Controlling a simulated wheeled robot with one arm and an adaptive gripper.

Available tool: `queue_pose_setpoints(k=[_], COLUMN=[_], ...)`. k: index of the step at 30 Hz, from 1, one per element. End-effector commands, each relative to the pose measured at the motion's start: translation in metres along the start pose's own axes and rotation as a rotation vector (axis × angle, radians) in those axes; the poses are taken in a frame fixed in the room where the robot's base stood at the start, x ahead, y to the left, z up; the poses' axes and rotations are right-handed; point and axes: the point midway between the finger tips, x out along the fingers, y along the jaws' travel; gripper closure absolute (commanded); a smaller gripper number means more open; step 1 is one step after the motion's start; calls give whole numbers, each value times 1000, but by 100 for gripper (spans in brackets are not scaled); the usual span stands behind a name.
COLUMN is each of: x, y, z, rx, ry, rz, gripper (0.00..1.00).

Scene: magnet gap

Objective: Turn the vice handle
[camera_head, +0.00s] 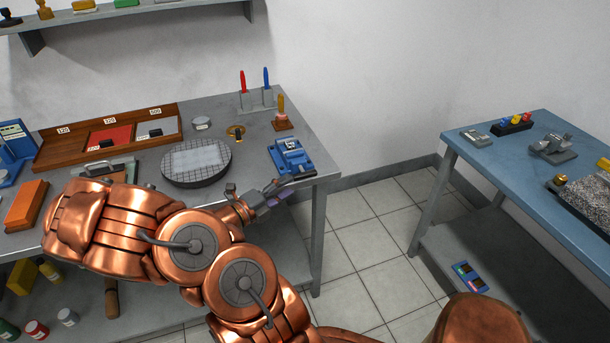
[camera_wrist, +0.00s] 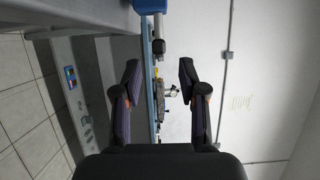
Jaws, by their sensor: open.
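The blue vice (camera_head: 290,156) sits on the grey bench near its right front corner. A grey bar at its front end, seemingly the handle, is partly hidden by my gripper. My gripper (camera_head: 284,190) is just in front of and below the vice at the bench edge, open and empty. In the wrist view a piece of the blue vice (camera_wrist: 151,5) shows at the top edge, with a grey shaft and dark end (camera_wrist: 158,46) pointing down. It lies beyond the open fingers (camera_wrist: 160,75); I cannot tell whether anything touches.
A round gridded plate (camera_head: 197,163) lies left of the vice. A wooden stamp-like block (camera_head: 282,122) and a stand with red and blue tools (camera_head: 256,97) are behind. A blue table (camera_head: 490,158) stands to the right, across free tiled floor (camera_head: 370,240).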

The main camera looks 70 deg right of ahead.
Motion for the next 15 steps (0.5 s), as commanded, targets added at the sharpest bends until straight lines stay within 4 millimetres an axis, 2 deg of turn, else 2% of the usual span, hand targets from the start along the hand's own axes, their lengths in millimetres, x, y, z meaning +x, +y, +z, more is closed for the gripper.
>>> queue_pose_setpoints(k=[5, 15], x=[8, 41], y=[1, 0], z=[0, 0], rx=[-15, -12], ry=[-1, 0], rz=[-2, -2], gripper=[58, 58])
